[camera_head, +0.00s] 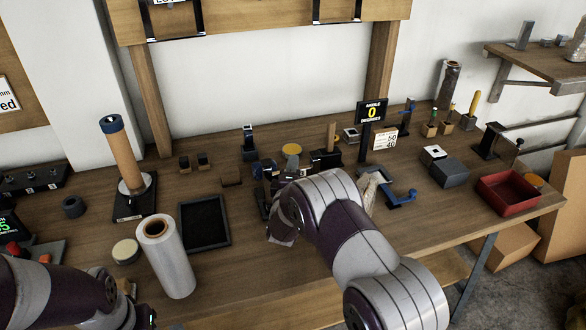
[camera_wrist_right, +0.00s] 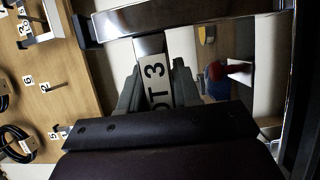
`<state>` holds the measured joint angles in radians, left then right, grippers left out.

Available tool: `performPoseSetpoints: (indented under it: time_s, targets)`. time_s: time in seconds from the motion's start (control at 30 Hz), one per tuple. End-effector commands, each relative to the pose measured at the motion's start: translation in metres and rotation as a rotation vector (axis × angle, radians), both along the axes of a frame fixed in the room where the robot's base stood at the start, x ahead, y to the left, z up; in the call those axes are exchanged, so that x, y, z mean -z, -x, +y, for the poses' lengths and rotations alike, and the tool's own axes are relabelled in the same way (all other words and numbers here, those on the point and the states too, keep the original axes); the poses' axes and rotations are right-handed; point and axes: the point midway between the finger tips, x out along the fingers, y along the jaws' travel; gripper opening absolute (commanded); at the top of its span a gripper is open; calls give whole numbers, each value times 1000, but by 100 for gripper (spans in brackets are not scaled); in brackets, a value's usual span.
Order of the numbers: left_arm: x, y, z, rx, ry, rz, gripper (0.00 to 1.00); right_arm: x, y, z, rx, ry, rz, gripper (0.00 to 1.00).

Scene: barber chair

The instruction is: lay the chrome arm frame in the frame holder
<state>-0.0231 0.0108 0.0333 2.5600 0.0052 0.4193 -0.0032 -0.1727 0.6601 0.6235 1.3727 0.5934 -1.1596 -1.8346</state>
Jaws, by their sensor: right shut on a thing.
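In the right wrist view my right gripper (camera_wrist_right: 158,88) is shut on the chrome arm frame (camera_wrist_right: 150,18), whose shiny bars run across the top and down the right side. A plate lettered "OT 3" (camera_wrist_right: 157,72) shows between the fingers. In the head view my right arm hides most of this gripper and what it holds. Chrome frames hang at the top edge on a wooden board, one at the left (camera_head: 174,38) and one at the right (camera_head: 337,20). I cannot tell which thing is the frame holder. My left gripper (camera_head: 146,316) barely shows at the lower left.
A dark square tray (camera_head: 229,240) and a clear-wrapped roll (camera_head: 173,265) stand on the wooden bench left of my right arm. A brown cylinder (camera_head: 124,158) stands behind them. A red tray (camera_head: 507,193) and a grey box (camera_head: 449,173) are at the right. Bare bench lies around (camera_head: 450,215).

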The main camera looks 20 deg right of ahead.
Motion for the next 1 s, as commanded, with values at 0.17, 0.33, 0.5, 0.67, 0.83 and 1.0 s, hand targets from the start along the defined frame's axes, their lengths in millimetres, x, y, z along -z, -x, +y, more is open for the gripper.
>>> performPoseSetpoints:
  time_s: [0.17, 0.33, 0.5, 0.67, 0.83, 1.0]
  targets:
    - [3, 0, 0, 0, 0, 0, 49, 3, -1, 0, 0, 0, -4, 0]
    - [6, 0, 0, 0, 0, 0, 49, 7, -1, 0, 0, 0, -5, 0]
    - [7, 0, 0, 0, 0, 0, 49, 9, -1, 0, 0, 0, -5, 39]
    - [7, 0, 0, 0, 0, 0, 49, 10, 0, 0, 0, 0, -3, 62]
    - [7, 0, 0, 0, 0, 0, 49, 12, 1, 0, 0, 0, 3, 62]
    - [7, 0, 0, 0, 0, 0, 49, 12, 18, 8, -2, -1, 2, 62]
